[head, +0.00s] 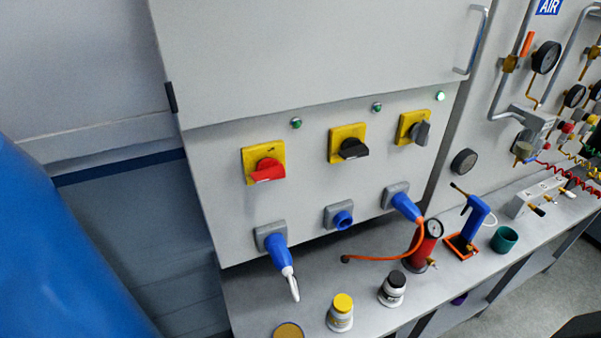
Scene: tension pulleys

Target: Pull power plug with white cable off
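The blue power plug with the white cable (282,257) sits in the left grey socket (262,236) on the cabinet front. Its short white cable (293,287) hangs down toward the bench. A second blue plug (404,206) with an orange cable (385,258) sits in the right socket. The middle socket (342,218) has a blue round front and no cable. Neither of my grippers shows in the head view.
Yellow-backed switches, one with a red knob (266,168), are above the sockets. A yellow-capped jar (341,312), a black-capped jar (392,288) and a red cylinder with a gauge (425,245) stand on the bench (245,297). A large blue shape fills the lower left.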

